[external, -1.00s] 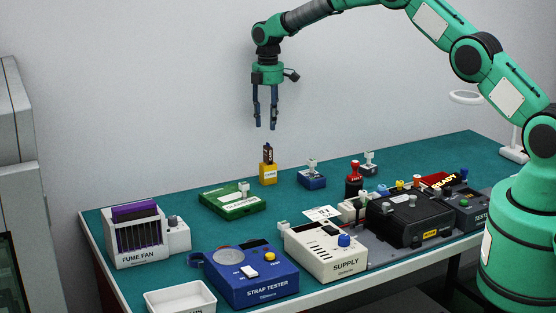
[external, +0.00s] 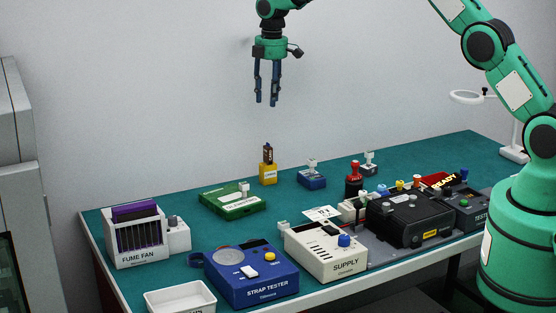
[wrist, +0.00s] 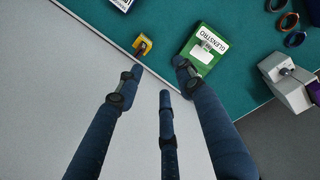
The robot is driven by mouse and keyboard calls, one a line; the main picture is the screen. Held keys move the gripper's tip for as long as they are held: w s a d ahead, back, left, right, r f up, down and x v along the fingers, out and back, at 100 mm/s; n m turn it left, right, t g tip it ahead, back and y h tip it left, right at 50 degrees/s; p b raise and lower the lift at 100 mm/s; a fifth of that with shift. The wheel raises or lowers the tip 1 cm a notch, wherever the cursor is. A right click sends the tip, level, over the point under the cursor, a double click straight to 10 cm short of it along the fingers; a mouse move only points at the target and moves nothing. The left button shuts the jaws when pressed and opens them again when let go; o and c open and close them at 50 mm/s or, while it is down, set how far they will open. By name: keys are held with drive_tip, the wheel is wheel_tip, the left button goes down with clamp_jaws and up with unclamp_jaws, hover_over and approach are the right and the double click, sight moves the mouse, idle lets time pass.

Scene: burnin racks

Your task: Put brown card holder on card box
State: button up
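A small dark brown piece (external: 268,153), which looks like the brown card holder, stands upright on a yellow box (external: 268,175) near the back edge of the table. The yellow box has a white label too small to read; I cannot tell for sure that it is the card box. It also shows in the wrist view (wrist: 139,42), at the table edge. My gripper (external: 266,103) hangs fingers-down in the air, well above the yellow box and apart from it. Its fingers (wrist: 155,82) are spread, with nothing between them in the wrist view.
A green box (external: 232,200) lies left of the yellow box, and a small blue box (external: 312,179) right of it. A fume fan rack (external: 136,238), strap tester (external: 243,275), supply unit (external: 325,252) and black case (external: 410,218) crowd the front. A wall stands behind.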

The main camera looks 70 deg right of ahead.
drive_tip(key=s+a+r+m+t, duration=0.2)
drive_tip(key=s+a+r+m, duration=0.2)
drive_tip(key=s+a+r, duration=1.85)
drive_tip(key=s+a+r+m+t, duration=0.1)
drive_tip(key=s+a+r, duration=0.15)
drive_tip(key=s, duration=0.55)
drive_tip(key=s+a+r+m+t, duration=0.15)
drive_tip(key=s+a, duration=0.25)
drive_tip(key=s, duration=0.4)
drive_tip(key=s+a+f, duration=0.2)
drive_tip(key=s, duration=0.5)
drive_tip(key=s+a+f+m, duration=0.1)
drive_tip(key=s+a+f, duration=0.1)
drive_tip(key=s, duration=0.6)
drive_tip(key=shift+f, duration=0.45)
drive_tip(key=shift+t, duration=0.25)
wheel_tip(320, 180, down, 10)
drive_tip(key=b, duration=0.9)
drive_tip(key=shift+r+b, duration=0.2)
drive_tip(key=shift+b, duration=0.15)
